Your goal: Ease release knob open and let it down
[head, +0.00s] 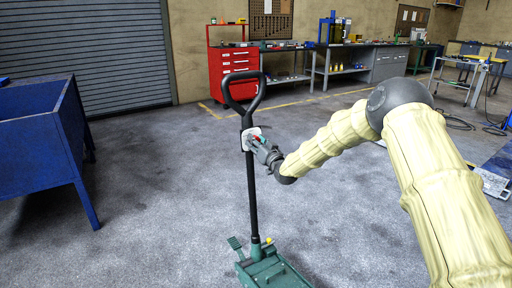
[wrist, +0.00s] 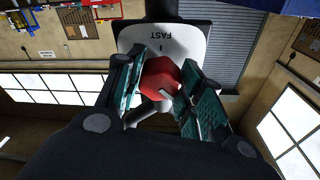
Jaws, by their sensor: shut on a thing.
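The trolley jack (head: 272,268) is green and stands on the floor at the bottom middle of the head view. Its black handle (head: 253,195) rises upright to a looped grip (head: 243,92). A pale plate (head: 249,137) sits on the handle below the loop; in the wrist view this white plate (wrist: 191,42) reads "FAST". The red release knob (wrist: 160,80) is in front of the plate, with a pale pointer mark on it. My gripper (wrist: 160,92) is shut on the knob, a teal-padded finger on each side. In the head view my gripper (head: 262,146) partly hides knob and plate.
A blue open bin (head: 40,125) stands at the left. A red tool cabinet (head: 232,70) and workbenches (head: 345,65) line the back wall. The grey floor around the jack is clear. A small green pedal (head: 235,243) sticks out beside the handle's foot.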

